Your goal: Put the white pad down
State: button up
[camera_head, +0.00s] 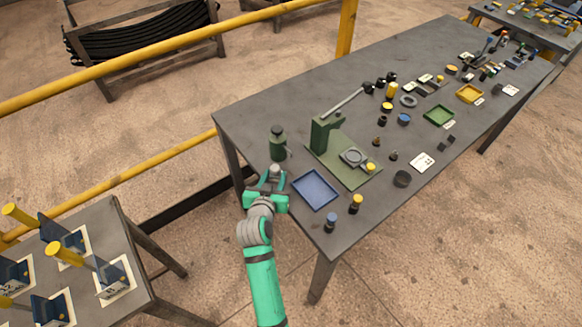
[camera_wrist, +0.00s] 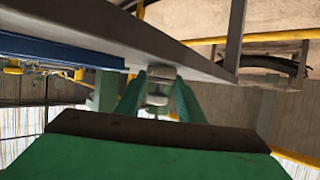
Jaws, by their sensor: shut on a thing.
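My gripper (camera_head: 271,181) is at the near left edge of the large grey table, just left of the blue tray (camera_head: 316,189). In the wrist view its two green fingers (camera_wrist: 159,92) are closed on a small pale, rounded piece, the white pad (camera_wrist: 160,72). In the head view a pale grey top of it (camera_head: 275,169) shows between the fingers. Its lower part is hidden by the fingers. I cannot tell whether it touches the table. The blue tray's edge also shows in the wrist view (camera_wrist: 60,50).
A dark green canister (camera_head: 277,143) stands just behind my gripper. A green lever press (camera_head: 326,134) on its base plate is right of it. Two small capped cylinders (camera_head: 331,222) (camera_head: 355,204) stand near the front edge. A yellow rail (camera_head: 180,67) runs behind the table.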

aim_at(290, 174)
jog(key=w+d, duration=0.2)
jog(key=d, duration=0.1)
jog(key=w+d, duration=0.1)
jog(key=d, duration=0.1)
jog(key=shift+w+d, duration=0.1)
jog(key=shift+w, duration=0.3)
jog(key=shift+f, duration=0.1)
jog(key=shift+f, duration=0.15)
jog(key=o, duration=1.1)
jog(key=shift+c, duration=0.2)
jog(key=v, duration=1.2)
